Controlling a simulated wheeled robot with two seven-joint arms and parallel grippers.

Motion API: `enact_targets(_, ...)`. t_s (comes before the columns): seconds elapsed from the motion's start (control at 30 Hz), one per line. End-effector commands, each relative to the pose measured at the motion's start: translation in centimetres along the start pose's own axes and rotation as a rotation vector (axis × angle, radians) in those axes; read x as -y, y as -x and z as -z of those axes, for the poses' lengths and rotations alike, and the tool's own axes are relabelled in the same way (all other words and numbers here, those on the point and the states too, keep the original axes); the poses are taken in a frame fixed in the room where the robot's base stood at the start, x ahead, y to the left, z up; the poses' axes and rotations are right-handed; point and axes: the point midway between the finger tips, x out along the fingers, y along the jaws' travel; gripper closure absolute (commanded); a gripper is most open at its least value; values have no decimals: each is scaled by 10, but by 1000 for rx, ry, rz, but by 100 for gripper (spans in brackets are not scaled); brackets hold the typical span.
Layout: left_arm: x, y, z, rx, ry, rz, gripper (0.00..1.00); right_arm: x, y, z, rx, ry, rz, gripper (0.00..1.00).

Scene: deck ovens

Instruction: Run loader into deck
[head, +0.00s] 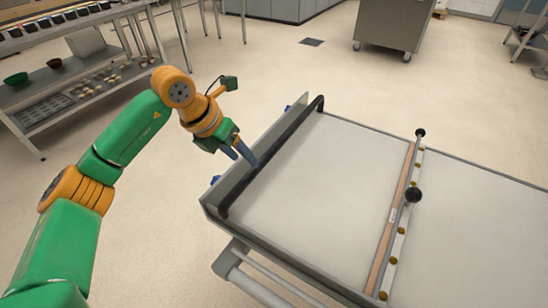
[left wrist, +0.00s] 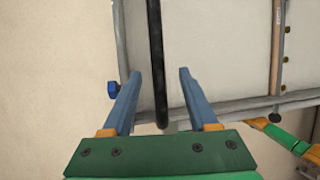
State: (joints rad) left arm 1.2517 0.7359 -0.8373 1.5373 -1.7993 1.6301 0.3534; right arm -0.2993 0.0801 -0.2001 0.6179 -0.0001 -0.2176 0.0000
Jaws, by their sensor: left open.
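The loader (head: 310,180) is a flat, pale bed in a grey metal frame, filling the right of the head view. A black handle bar (head: 285,142) runs along its left end. My left gripper (head: 246,154) is open at this bar, its blue fingers pointing down toward it. In the left wrist view the bar (left wrist: 156,60) passes between the two open fingers (left wrist: 160,75), with gaps on both sides. Whether the fingertips reach down beside the bar is hard to tell. The oven deck does not show.
A crosspiece with black knobs (head: 414,194) spans the loader bed. A grey tubular rail (head: 262,283) shows below its near edge. A shelved table with bowls (head: 60,65) stands at upper left, and a steel cabinet (head: 393,27) at the back. The floor between is clear.

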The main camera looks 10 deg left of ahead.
Motion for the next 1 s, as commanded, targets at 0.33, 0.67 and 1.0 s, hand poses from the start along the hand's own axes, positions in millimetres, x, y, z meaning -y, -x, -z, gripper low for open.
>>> enact_targets(0.33, 2, -61, 1, -3, -3, 3, 41, 0, 0, 0, 1, 0, 1, 100)
enact_targets(0.67, 2, -67, 1, -1, -3, 4, 51, 0, 0, 0, 1, 0, 1, 100)
enact_targets(1.0, 2, -66, 0, 0, -3, 4, 100, 1, 0, 0, 1, -1, 1, 100)
